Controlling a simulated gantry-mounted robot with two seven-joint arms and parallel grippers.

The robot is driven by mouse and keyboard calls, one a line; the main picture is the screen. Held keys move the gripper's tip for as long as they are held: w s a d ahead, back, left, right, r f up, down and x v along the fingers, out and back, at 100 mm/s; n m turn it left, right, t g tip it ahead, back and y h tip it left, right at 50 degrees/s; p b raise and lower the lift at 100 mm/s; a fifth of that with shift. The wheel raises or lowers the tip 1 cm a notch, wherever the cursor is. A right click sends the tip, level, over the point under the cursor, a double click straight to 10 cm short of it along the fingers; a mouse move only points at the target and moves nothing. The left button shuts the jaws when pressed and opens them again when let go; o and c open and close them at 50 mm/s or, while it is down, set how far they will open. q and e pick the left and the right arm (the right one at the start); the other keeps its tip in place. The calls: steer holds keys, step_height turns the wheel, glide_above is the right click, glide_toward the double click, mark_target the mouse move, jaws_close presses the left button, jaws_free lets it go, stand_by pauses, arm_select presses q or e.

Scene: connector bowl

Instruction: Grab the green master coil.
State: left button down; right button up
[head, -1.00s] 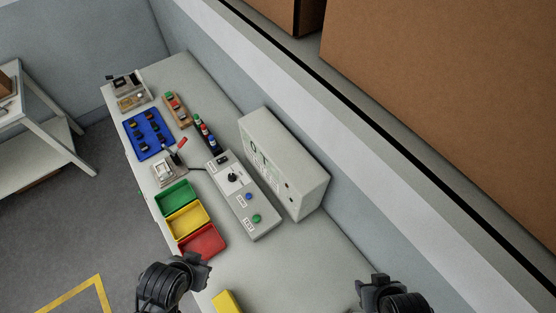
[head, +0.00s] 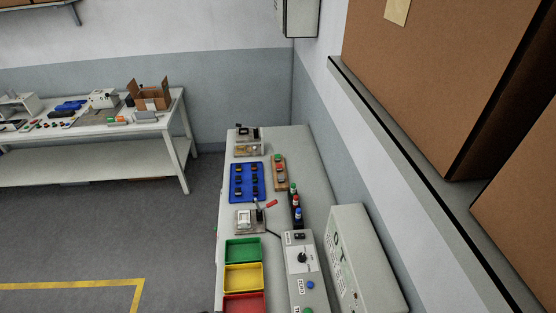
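A small wooden holder (head: 279,174) stands near the far end of the bench, with a green piece (head: 278,158) at its far end and a reddish piece beside it. A dark rack (head: 296,222) nearer to me holds small upright pieces with red, green and blue parts. The pieces are too small for me to tell which one is the green master coil. Neither of my grippers shows in the head view now, so their state is hidden.
A blue tray (head: 232,183) with several dark parts lies left of the wooden holder. Green (head: 228,251), yellow (head: 229,277) and red (head: 228,302) bins line the left edge. A control box (head: 293,268) and a white panel (head: 366,262) stand at right.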

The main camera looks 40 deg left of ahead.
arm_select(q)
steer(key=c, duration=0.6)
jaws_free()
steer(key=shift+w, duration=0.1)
